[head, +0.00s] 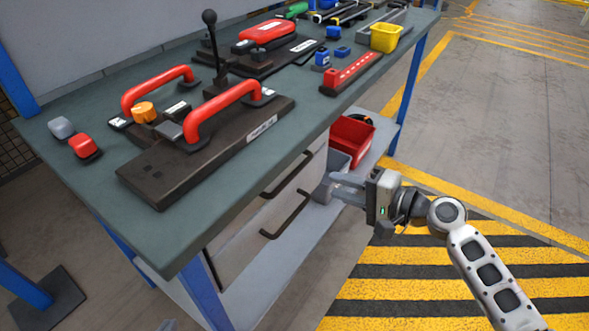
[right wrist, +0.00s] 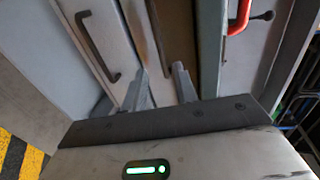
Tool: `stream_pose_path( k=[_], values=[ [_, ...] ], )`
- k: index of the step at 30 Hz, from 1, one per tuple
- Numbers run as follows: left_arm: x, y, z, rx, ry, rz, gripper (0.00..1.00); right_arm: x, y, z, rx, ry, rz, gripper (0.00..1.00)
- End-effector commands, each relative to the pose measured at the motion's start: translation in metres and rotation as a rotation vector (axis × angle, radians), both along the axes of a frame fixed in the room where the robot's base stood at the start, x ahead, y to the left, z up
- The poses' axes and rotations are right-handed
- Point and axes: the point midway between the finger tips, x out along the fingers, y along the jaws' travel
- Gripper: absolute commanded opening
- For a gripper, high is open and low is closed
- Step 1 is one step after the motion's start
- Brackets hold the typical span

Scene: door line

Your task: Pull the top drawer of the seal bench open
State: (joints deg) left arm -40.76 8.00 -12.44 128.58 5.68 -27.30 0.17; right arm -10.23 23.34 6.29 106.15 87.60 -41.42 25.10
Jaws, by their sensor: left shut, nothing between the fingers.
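The seal bench (head: 85,185) runs diagonally across the head view, with pale drawer fronts under its green-grey top. The top drawer has a dark bar handle (head: 287,175); a second dark handle (head: 286,216) sits below it. My right gripper (head: 333,188) is open and empty, just right of the handles, apart from them in the head view. In the right wrist view its two fingers (right wrist: 161,82) are spread near the drawer fronts, with a dark handle (right wrist: 97,47) to their left.
Red-handled fixtures (head: 225,105) and small blocks stand on the bench top. A red bin (head: 350,140) sits on the shelf beyond the drawers. A blue leg (head: 204,295) supports the near corner. Striped floor (head: 430,275) lies open in front.

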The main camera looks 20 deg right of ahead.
Motion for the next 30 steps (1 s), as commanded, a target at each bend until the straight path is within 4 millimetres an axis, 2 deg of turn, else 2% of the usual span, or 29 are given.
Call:
stream_pose_path(
  k=[1,9,15,21,30],
  values=[
    [0.0,0.0,0.001,-0.001,0.001,0.0,0.0,0.01,0.008,0.0,0.004,-0.003,0.0,0.29],
    [0.0,0.0,0.001,-0.001,0.003,0.001,0.0,0.056,0.044,-0.012,0.0,-0.003,0.001,0.29],
    [0.0,0.0,0.0,0.0,0.004,0.001,0.0,0.081,0.063,-0.021,0.0,-0.001,0.0,0.29],
    [0.0,0.0,-0.001,0.001,0.004,0.001,0.0,0.091,0.072,-0.024,-0.001,-0.001,0.001,0.29],
    [0.0,0.0,0.0,0.0,0.003,0.001,0.0,0.092,0.073,-0.025,-0.003,-0.001,0.001,0.29]
  ],
)
